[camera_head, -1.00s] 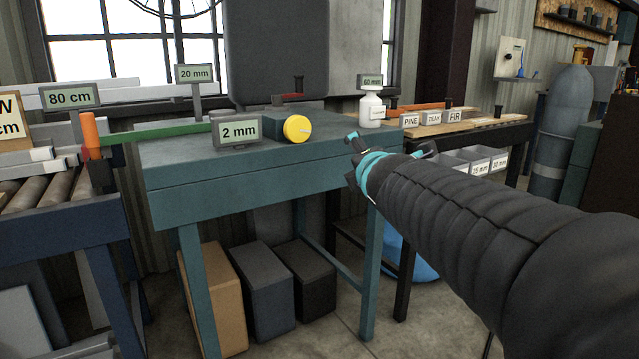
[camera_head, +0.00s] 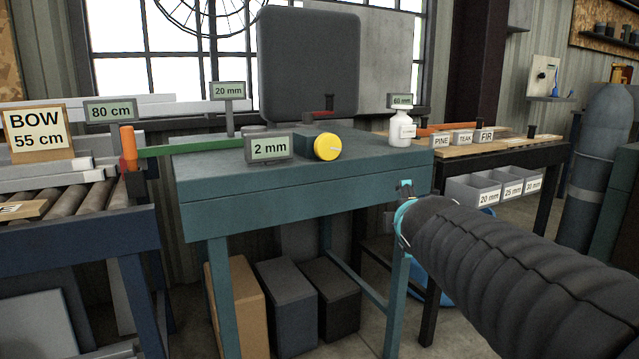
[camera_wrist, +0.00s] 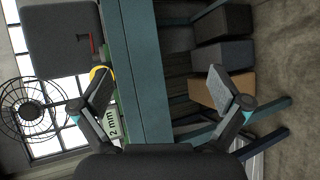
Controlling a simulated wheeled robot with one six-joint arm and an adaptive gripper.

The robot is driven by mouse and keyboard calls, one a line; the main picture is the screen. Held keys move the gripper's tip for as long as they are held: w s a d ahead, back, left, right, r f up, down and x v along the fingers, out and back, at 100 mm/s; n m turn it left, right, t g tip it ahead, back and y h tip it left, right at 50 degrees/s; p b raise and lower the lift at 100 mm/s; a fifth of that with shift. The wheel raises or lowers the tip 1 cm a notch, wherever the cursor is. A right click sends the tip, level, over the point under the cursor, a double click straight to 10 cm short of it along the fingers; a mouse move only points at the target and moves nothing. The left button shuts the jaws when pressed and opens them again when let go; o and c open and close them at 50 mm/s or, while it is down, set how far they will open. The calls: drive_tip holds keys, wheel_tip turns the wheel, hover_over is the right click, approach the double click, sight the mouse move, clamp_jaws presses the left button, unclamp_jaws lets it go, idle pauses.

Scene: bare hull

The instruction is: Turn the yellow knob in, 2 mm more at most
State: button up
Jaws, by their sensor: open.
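The yellow knob (camera_head: 327,147) is on the front of a dark block on the green bench (camera_head: 300,185), facing me, with a pale pointer mark on it. A grey sign reading "2 mm" (camera_head: 268,148) stands just left of it. In the wrist view the knob (camera_wrist: 98,73) shows partly behind one finger, and the "2 mm" sign (camera_wrist: 112,122) is beside it. My gripper (camera_wrist: 168,90) is open and empty, its two fingers spread. In the head view my gripper (camera_head: 404,195) is right of and below the knob, apart from it, at the bench's right end.
A white bottle (camera_head: 402,132) stands on the bench's right end. A green bar (camera_head: 190,149) runs left towards an orange-handled post (camera_head: 129,150). A wooden table with signs PINE, TEAK and FIR (camera_head: 465,137) is at right. Boxes (camera_head: 285,300) sit under the bench.

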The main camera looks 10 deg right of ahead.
drive_tip(key=w+d+f+b, duration=0.3)
drive_tip(key=w+f, duration=0.1)
drive_tip(key=w, duration=0.1)
drive_tip(key=n+t+y+b, duration=0.35)
drive_tip(key=n+y, duration=0.55)
drive_tip(key=n, duration=1.4)
approach(330, 148)
drive_tip(key=p+x, duration=0.1)
drive_tip(key=x, duration=0.9)
drive_tip(key=shift+w+a+p, duration=0.1)
drive_tip(key=shift+w+p, duration=0.2)
drive_tip(key=shift+p, duration=0.1)
